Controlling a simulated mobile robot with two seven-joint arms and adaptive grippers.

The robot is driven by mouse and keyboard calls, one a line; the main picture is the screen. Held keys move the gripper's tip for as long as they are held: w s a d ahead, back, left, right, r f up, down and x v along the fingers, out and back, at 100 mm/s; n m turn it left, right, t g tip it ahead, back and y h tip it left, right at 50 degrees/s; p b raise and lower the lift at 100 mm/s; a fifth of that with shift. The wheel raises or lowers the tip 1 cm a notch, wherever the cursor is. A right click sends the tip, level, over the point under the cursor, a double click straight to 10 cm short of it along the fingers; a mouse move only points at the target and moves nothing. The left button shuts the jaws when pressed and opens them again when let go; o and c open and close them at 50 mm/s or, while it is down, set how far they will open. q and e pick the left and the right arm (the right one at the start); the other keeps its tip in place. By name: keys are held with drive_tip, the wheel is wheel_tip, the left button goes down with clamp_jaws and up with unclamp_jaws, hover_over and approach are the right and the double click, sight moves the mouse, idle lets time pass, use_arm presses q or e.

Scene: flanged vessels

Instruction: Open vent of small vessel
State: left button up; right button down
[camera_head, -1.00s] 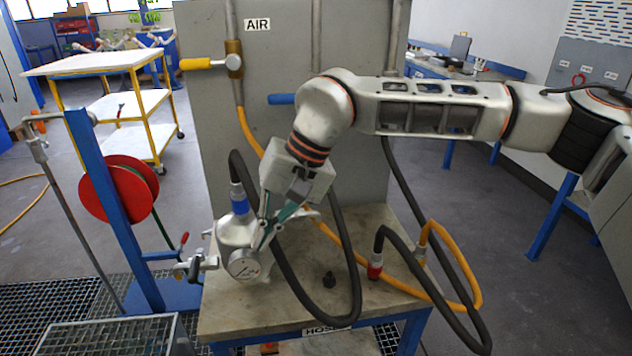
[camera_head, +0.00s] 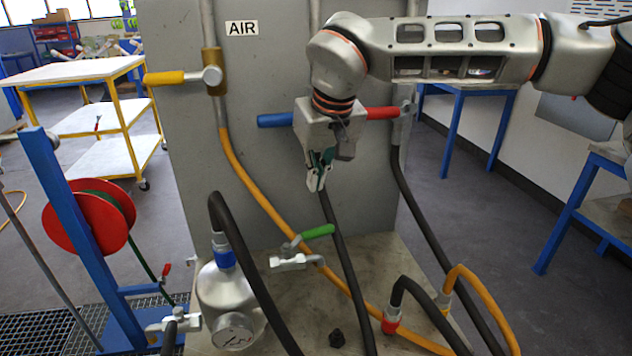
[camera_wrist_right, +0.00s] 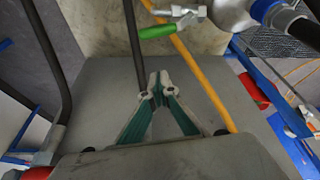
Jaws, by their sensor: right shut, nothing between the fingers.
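The small silver vessel (camera_head: 222,292) stands at the left of the bench, with a round gauge (camera_head: 233,331) on its front and a blue-collared black hose on top. A valve with a green handle (camera_head: 318,232) sits at its right side; the handle points right and slightly up. In the right wrist view the green handle (camera_wrist_right: 157,32) is beyond the fingertips, and the vessel (camera_wrist_right: 232,14) is at the top right. My right gripper (camera_head: 317,184) is shut and empty, above the green handle and apart from it; its fingertips meet in the wrist view (camera_wrist_right: 158,78). My left gripper is not in view.
A grey panel (camera_head: 270,190) stands behind, with yellow (camera_head: 165,78), blue (camera_head: 275,120) and red (camera_head: 382,113) handles. Black and orange hoses (camera_head: 262,195) loop across the bench (camera_head: 290,330). A red-handled valve (camera_head: 173,324) is left of the vessel.

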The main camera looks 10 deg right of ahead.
sight(309, 236)
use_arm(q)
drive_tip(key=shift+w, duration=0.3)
use_arm(e)
wheel_tip(309, 236, down, 8)
drive_tip(key=s, duration=0.1)
drive_tip(key=shift+s+f, duration=0.1)
idle(0.4)
